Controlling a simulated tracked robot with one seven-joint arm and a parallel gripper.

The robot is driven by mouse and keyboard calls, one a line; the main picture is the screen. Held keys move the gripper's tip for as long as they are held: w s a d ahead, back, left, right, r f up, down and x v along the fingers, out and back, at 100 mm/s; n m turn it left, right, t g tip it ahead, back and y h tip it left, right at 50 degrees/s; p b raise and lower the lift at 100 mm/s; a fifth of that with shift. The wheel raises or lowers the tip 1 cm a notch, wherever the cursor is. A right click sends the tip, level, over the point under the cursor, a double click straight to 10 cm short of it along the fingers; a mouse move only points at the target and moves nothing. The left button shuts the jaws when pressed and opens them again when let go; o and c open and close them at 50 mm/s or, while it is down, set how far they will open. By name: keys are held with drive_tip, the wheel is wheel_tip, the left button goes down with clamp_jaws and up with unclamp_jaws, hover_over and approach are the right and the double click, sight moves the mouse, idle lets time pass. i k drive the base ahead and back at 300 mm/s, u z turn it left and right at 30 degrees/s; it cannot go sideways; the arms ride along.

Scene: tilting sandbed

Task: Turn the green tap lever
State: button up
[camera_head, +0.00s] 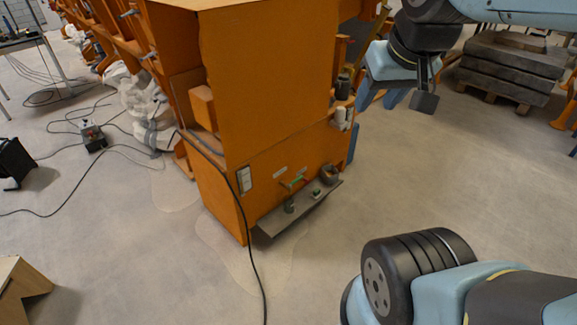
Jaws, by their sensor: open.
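The green tap lever (293,183) is small and sits on top of a tap at the front of the low part of an orange cabinet (215,200). It stands over a grey metal ledge (290,218). The lever looks roughly level, pointing along the cabinet front; its exact angle is too small to tell. My gripper (396,98) is at the upper right, pointing down, open and empty. It is well apart from the lever, above and to the right of it in the picture.
A dark round fitting (329,174) and a small green-topped part (316,192) sit on the ledge beside the tap. A black cable (250,262) hangs past the cabinet's corner to the floor. Stacked slabs (511,65) lie on a pallet at upper right. Floor right of the cabinet is clear.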

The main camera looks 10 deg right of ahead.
sight(290, 185)
drive_tip(key=i, duration=0.85)
drive_tip(key=z, duration=0.05)
